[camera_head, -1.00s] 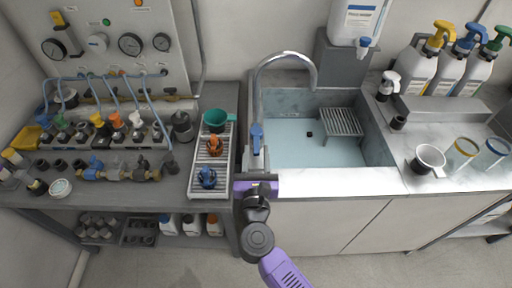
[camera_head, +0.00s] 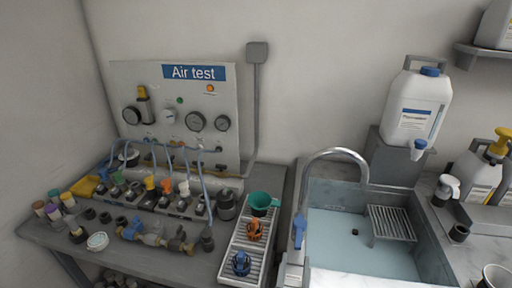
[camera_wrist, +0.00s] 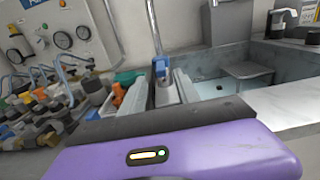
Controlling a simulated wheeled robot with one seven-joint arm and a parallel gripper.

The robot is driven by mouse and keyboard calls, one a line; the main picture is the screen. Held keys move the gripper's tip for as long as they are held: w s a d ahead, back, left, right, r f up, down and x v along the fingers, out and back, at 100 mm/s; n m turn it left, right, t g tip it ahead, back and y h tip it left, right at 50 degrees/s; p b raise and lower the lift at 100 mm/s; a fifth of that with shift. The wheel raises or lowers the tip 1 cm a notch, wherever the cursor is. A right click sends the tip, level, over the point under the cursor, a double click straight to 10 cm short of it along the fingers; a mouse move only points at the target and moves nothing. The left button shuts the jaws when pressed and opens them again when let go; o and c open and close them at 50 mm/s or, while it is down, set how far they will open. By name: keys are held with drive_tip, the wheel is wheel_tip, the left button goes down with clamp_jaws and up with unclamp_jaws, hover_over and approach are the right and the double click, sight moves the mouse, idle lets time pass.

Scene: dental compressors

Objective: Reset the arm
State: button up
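My gripper shows in the wrist view as a purple body with a dark front edge (camera_wrist: 165,125) and a small lit indicator. No held thing is clearly visible. My arm and gripper are not in the head view. In the wrist view, the blue tap lever (camera_wrist: 161,67) and the sink (camera_wrist: 212,88) lie beyond the gripper, with the fittings bench on the left.
The air test panel (camera_head: 218,102) stands behind hoses and fittings. A tap (camera_head: 337,153) arches over the sink (camera_head: 335,233). A canister (camera_head: 417,106) stands behind.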

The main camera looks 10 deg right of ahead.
drive_tip(key=shift+a+n, duration=0.1)
drive_tip(key=shift+n, duration=0.3)
drive_tip(key=s+r+n+t+y, duration=0.4)
drive_tip(key=s+r+n, duration=0.5)
drive_tip(key=n, duration=0.9)
drive_tip(key=s+d+f+n+g, duration=0.1)
drive_tip(key=s+d+n+g, duration=0.1)
drive_tip(key=s+n, duration=0.5)
drive_tip(key=s+d+f+n+g+y, duration=0.1)
drive_tip(key=s+d+n+g, duration=0.1)
drive_tip(key=s+n, duration=0.5)
drive_tip(key=s+d+f+n+g, duration=0.2)
drive_tip(key=s+n, duration=0.4)
drive_tip(key=s, duration=0.7)
drive_tip(key=shift+d+n+y, duration=0.35)
drive_tip(key=shift+n+y, duration=0.05)
